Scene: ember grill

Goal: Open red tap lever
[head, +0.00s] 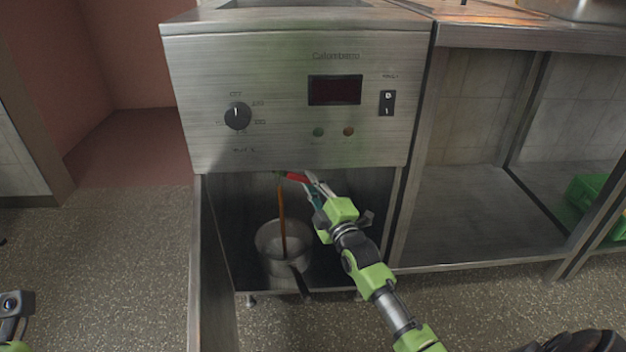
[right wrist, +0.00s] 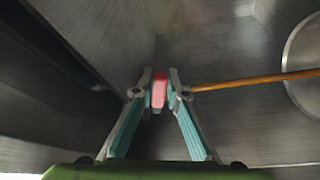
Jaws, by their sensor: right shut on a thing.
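The red tap lever (head: 297,177) sits under the front panel of the steel fryer (head: 300,150), inside the open cabinet. My right gripper (head: 309,183) reaches up to it from the lower right and is shut on it. In the right wrist view the lever (right wrist: 158,93) lies between the two fingertips (right wrist: 160,88). A thin orange-brown line (head: 281,215), which looks like a stream of liquid, runs from beside the lever down into a metal pot (head: 262,240). The tap body is mostly hidden. My left gripper's fingers are not in view.
The pot stands in the cabinet, its dark handle (head: 301,283) pointing toward the front. The cabinet's open door (head: 213,275) stands at the left. An empty open shelf unit (head: 470,220) is on the right, with a green crate (head: 590,195) beyond. The floor at left is clear.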

